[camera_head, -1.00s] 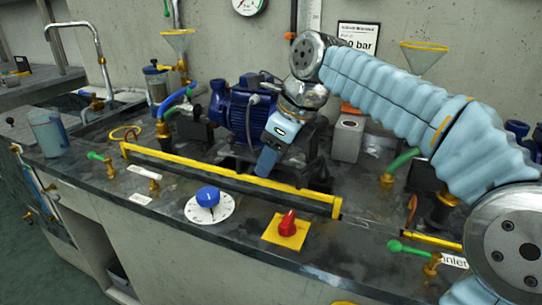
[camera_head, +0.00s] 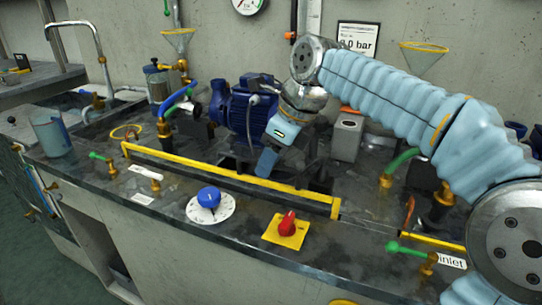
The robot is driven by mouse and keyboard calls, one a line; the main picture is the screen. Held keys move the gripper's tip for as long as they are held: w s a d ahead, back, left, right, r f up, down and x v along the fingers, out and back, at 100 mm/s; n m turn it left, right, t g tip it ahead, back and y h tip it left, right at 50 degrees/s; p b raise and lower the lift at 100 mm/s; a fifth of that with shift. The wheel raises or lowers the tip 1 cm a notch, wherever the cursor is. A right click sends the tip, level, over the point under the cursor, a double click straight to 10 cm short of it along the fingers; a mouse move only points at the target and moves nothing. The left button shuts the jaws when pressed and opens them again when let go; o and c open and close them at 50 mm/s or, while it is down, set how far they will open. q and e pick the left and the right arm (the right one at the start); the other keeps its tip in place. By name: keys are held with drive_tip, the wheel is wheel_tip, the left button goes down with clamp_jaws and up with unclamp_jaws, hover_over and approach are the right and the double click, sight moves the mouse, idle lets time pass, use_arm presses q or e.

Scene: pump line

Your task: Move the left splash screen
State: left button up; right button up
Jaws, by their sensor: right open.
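The left splash screen (camera_head: 225,172) shows as a long yellow-edged bar running along the bench top, from in front of the pump down to the right. It ends in a short yellow upright near the red knob. My right gripper (camera_head: 266,163) hangs from the blue-sleeved arm just behind the yellow bar, right of its middle. It is open; its fingers are seen from the side and their tips are close to the bar. I cannot tell whether they touch it. My left gripper is not in view.
A blue pump (camera_head: 237,108) stands behind the bar. A blue knob on a white dial (camera_head: 209,200) and a red knob on a yellow plate (camera_head: 287,226) sit in front. Another yellow-edged bar (camera_head: 432,242) lies at right. A translucent beaker (camera_head: 52,136) stands at left.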

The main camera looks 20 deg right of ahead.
sight(271, 182)
drive_tip(key=shift+c, duration=0.3)
clamp_jaws()
drive_tip(key=shift+f, duration=0.15)
drive_tip(key=shift+f+b, duration=1.2)
drive_tip(key=shift+f, duration=0.8)
drive_tip(key=shift+o, duration=0.7)
unclamp_jaws()
